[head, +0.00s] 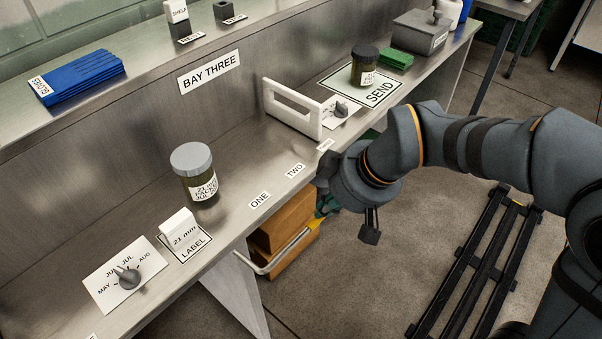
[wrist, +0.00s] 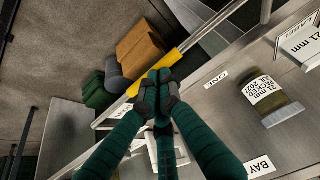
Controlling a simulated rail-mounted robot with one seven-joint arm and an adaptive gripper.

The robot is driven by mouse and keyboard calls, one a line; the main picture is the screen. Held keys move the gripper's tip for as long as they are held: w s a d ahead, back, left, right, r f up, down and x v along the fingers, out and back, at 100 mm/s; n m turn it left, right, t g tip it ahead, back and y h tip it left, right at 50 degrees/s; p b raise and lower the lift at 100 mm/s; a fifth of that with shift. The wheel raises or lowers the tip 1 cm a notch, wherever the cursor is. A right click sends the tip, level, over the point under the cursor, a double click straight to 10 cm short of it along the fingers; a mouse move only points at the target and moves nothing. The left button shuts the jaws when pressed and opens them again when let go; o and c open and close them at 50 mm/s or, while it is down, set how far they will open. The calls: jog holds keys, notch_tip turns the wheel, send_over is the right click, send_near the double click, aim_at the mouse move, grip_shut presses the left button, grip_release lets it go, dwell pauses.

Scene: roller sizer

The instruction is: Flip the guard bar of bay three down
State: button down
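The guard bar (head: 269,268) is a bent white rail with a yellow stretch, below the front edge of the bench under the BAY THREE sign (head: 209,73). In the wrist view its yellow stretch (wrist: 205,39) runs diagonally past my fingertips.
Brown boxes (head: 283,227) sit behind the bar under the bench. On top stand a labelled jar (head: 194,176), a 21 mm block (head: 179,230), a month dial (head: 127,278) and a white upright frame (head: 291,108). Open floor lies in front; a black rack (head: 470,265) stands at right.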

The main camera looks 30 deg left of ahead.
jog(key=shift+d+f+b, duration=0.15)
jog(key=shift+f+b, duration=0.4)
jog(key=shift+s+d+f, duration=0.1)
jog(key=shift+d+f, duration=0.1)
jog(key=r+p, duration=0.1)
jog(key=a+r+p, duration=0.2)
jog(key=shift+r, duration=0.4)
jog(key=d+r, duration=0.2)
jog(key=d, duration=0.7)
jog(key=shift+s+d+r+b, duration=0.15)
jog(key=shift+s+b, duration=0.2)
jog(key=shift+s, duration=0.1)
